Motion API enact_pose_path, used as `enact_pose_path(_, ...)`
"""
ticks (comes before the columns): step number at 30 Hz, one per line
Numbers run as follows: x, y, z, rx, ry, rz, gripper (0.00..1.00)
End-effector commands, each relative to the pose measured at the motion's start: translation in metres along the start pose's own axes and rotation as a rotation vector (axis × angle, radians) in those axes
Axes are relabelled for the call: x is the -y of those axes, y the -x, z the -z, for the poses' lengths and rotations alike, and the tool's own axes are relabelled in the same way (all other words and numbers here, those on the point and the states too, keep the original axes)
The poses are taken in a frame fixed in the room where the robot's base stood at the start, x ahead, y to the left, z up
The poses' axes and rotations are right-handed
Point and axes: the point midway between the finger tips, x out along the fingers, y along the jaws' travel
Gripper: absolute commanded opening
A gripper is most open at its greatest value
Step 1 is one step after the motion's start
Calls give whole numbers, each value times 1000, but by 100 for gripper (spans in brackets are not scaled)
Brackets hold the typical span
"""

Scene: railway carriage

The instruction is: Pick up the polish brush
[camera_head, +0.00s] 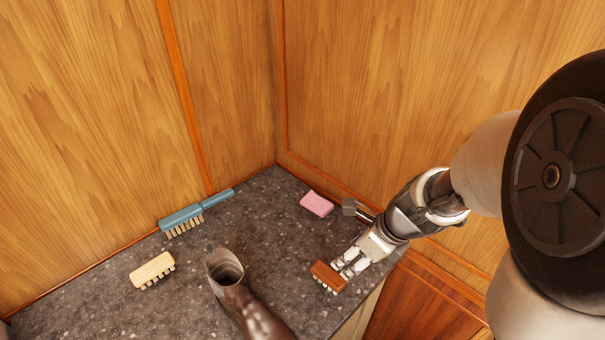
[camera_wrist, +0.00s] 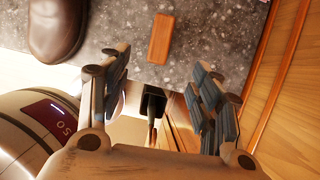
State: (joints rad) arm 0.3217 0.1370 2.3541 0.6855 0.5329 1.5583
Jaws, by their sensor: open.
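Several brushes lie on the dark speckled counter, and the frames do not label which is the polish brush. A small reddish-brown block brush (camera_head: 327,278) with pale bristles lies near the counter's right edge. It also shows in the wrist view (camera_wrist: 161,38), just beyond my fingertips and between their lines. My gripper (camera_head: 348,264) is open and empty, close to this brush; the wrist view shows its two fingers (camera_wrist: 163,68) spread apart. A pale wooden brush (camera_head: 152,271) and a blue long-handled brush (camera_head: 196,212) lie farther left.
A brown boot (camera_head: 240,300) stands left of the reddish-brown brush; its toe shows in the wrist view (camera_wrist: 55,28). A pink sponge (camera_head: 316,204) lies near the back corner. Wood-panelled walls (camera_head: 400,90) close the counter (camera_head: 262,215) at the back. Bare counter separates the boot and sponge.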

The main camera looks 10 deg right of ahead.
Motion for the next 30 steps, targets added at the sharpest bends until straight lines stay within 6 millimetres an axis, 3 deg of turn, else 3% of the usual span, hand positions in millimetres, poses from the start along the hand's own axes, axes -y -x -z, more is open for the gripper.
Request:
enact_pose_path(15,-1,-105,3,-2,-10,-4,58)
enact_pose_path(26,1,-129,1,-1,-9,-1,58)
enact_pose_path(30,2,-148,2,-2,-8,-3,58)
